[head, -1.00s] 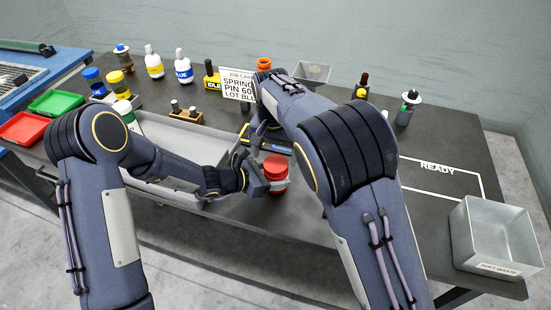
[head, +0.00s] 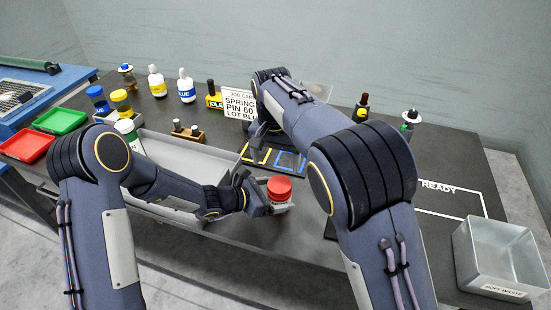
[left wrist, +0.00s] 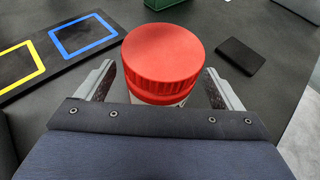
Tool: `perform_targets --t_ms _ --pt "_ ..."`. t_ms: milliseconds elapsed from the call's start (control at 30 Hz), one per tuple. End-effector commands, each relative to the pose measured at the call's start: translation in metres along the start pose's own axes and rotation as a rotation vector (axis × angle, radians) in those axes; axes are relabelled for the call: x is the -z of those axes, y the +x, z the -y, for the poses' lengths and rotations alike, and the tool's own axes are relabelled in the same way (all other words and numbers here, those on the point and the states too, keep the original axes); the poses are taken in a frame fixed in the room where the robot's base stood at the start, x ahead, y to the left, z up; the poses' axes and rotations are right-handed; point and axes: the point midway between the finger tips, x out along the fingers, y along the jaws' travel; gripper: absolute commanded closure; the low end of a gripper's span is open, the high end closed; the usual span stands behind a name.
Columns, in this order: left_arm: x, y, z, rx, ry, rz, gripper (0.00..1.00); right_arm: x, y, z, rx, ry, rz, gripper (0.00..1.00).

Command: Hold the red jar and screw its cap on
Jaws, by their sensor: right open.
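In the head view the red cap (head: 279,187) shows at the end of my left gripper (head: 270,204), near the front edge of the table. Most of the jar's body is hidden under the cap and behind the fingers. My right gripper (head: 257,138) is open and apart from the jar, farther back over the table, partly hidden by its arm.
A dark mat with yellow and blue squares (head: 272,172) lies behind the jar. A grey tray (head: 195,153) is left of it. A small black plate (left wrist: 238,56) lies near the jar. Bottles stand along the back. A metal bin (head: 497,257) and READY area (head: 455,203) are right.

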Motion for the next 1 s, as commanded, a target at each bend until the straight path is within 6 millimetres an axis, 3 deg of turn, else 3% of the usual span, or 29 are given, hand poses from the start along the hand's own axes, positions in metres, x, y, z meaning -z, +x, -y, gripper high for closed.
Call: perform_targets --t_ms 267,700,1000 --pt "0.001 -0.006 -0.001 -0.002 0.000 -0.001 0.12 0.000 0.002 0.000 0.000 0.000 0.000 0.15" --pt "0.001 -0.071 -0.001 -0.002 0.000 0.001 0.12 0.000 0.011 0.000 0.000 0.000 0.000 0.15" --pt "0.000 -0.078 0.000 0.000 -0.001 0.000 0.12 0.000 0.011 0.000 0.000 0.000 0.000 0.15"
